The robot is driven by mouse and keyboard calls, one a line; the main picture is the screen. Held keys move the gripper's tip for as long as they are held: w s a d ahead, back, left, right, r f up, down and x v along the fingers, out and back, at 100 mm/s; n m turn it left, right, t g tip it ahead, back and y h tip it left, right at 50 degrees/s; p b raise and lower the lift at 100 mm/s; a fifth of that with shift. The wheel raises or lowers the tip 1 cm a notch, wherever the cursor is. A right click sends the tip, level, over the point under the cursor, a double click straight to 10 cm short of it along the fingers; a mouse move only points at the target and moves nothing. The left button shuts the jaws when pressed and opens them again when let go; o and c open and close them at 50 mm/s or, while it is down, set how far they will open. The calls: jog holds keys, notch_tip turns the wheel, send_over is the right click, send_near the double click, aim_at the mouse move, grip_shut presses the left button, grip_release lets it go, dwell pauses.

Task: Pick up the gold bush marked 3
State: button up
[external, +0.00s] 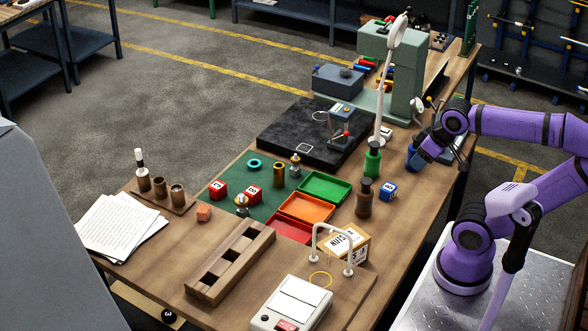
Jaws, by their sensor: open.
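A small round piece (168,316) with a black face and a white 3 shows at the bottom left. It sits low, below the bench's front edge, with a thin gold-coloured rim; it fits the gold bush marked 3. My gripper (416,160) is open at the far right side of the bench, well away from it. Its fingertips are small and hard to make out against the dark blue things there. Nothing is seen between them.
The wooden bench (160,255) carries a slotted wooden block (230,262), a white scale (292,303), papers (112,225), coloured trays (325,188) and a green mat (235,205) with small parts. A lamp (385,80) and a green machine (400,75) stand farther back.

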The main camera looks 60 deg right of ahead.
jog(key=o, duration=0.5)
jog(key=shift+o, duration=0.2)
jog(key=n, duration=0.1)
send_over(277, 171)
jog(key=s, duration=0.9)
notch_tip(277, 171, down, 14)
jog(key=shift+g, duration=0.3)
jog(key=shift+w+d+r+x, duration=0.15)
jog(key=shift+w+d+x, duration=0.15)
jog(key=shift+x, duration=3.3)
jog(key=shift+w+d+r+x, duration=0.1)
jog(key=shift+w+d+x, duration=0.2)
jog(key=shift+x, duration=3.3)
jog(key=shift+w+d+r+x, duration=0.15)
jog(key=shift+w+d+x, duration=0.15)
jog(key=shift+x, duration=3.3)
